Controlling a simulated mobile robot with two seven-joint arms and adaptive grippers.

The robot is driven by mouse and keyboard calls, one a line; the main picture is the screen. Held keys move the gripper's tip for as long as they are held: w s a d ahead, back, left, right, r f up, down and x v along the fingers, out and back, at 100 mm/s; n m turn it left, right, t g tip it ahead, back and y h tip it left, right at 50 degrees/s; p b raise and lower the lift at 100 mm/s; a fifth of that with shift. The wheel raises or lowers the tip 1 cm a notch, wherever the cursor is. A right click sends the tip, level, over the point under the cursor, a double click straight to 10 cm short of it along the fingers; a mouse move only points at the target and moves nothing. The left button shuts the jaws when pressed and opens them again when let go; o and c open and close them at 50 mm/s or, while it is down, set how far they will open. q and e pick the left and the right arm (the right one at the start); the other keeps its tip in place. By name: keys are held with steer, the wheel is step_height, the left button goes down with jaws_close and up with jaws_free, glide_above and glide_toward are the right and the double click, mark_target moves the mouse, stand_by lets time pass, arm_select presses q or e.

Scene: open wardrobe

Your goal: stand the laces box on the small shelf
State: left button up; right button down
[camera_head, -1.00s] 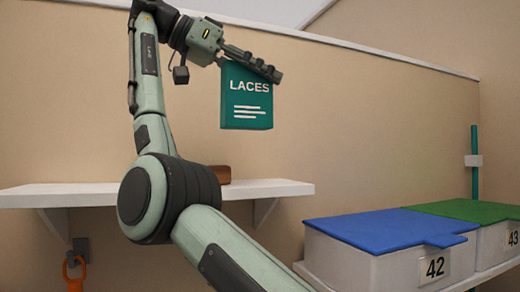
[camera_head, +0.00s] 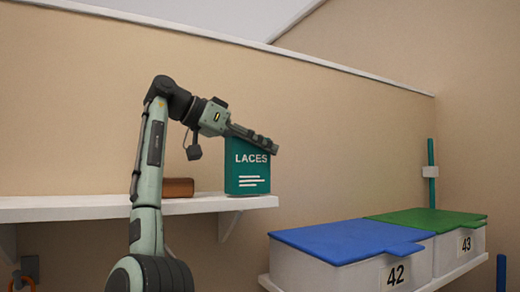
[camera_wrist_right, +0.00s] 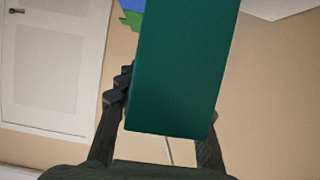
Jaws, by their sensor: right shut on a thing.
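The laces box (camera_head: 247,177) is teal with white lettering. It is upright at the right end of the small white shelf (camera_head: 80,206), its bottom edge at the shelf surface; I cannot tell whether it touches. My right gripper (camera_head: 262,143) is shut on the top of the box. In the right wrist view the box (camera_wrist_right: 180,70) fills the middle, between the fingers of the right gripper (camera_wrist_right: 165,118). My left gripper is not in view.
A brown object (camera_head: 178,187) lies on the shelf left of the box. Below right stand bin 42 with a blue lid (camera_head: 345,240) and bin 43 with a green lid (camera_head: 430,221). A teal post (camera_head: 432,185) stands behind them. An orange hook-like thing (camera_head: 20,284) hangs at lower left.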

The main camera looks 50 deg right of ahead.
steer(key=shift+s+f, duration=0.1)
steer(key=shift+f, duration=0.1)
steer(key=shift+f, duration=0.15)
steer(key=c, duration=1)
jaws_free()
steer(key=shift+r, duration=0.2)
steer(key=v, duration=1.2)
steer(key=shift+s+a, duration=0.1)
